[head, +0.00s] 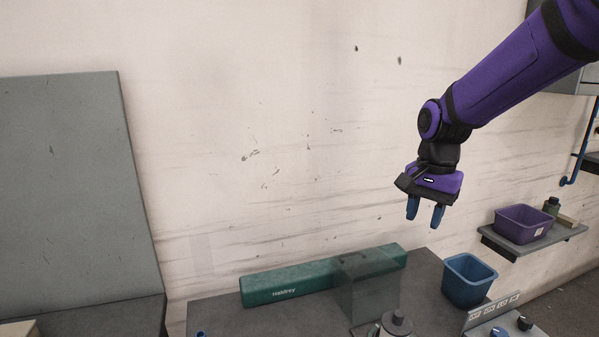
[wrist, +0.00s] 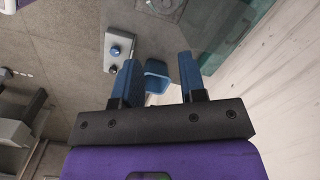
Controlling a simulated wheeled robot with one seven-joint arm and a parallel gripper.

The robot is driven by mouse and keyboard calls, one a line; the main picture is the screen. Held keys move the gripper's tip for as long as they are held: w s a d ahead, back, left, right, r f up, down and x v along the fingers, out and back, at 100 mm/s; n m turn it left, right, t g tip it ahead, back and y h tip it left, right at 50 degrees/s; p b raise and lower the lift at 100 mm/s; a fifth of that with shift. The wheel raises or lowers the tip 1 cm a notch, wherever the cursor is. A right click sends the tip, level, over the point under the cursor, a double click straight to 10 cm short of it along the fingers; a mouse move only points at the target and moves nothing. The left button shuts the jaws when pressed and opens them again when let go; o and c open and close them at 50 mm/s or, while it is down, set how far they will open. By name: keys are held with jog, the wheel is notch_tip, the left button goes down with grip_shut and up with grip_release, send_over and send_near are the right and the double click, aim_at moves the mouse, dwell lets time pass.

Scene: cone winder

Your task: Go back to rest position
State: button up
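My gripper (head: 425,212) hangs from my purple arm at the upper right of the head view. It points down, high above the table, in front of the wall. Its two blue fingers stand apart with nothing between them. In the wrist view my gripper (wrist: 160,85) shows the same gap between the fingers. A blue bin (wrist: 155,76) on the table shows far below, through that gap. In the head view the blue bin (head: 469,280) stands below and to the right of my gripper.
A dark table (head: 220,315) bears a long green box (head: 290,284), a clear panel (head: 367,285) and a control box (head: 515,327). A purple bin (head: 522,224) stands on a wall shelf (head: 560,236) at right. A grey panel (head: 70,190) stands at left. The air around my gripper is free.

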jog(key=s+d+r+n+t, duration=0.2)
jog(key=s+d+r+n, duration=0.1)
jog(key=s, duration=0.8)
jog(key=s+d+r+n+t, duration=0.3)
jog(key=s+r+n, duration=0.2)
jog(key=s, duration=0.6)
jog(key=shift+r+h, duration=0.15)
jog(key=shift+h, duration=0.15)
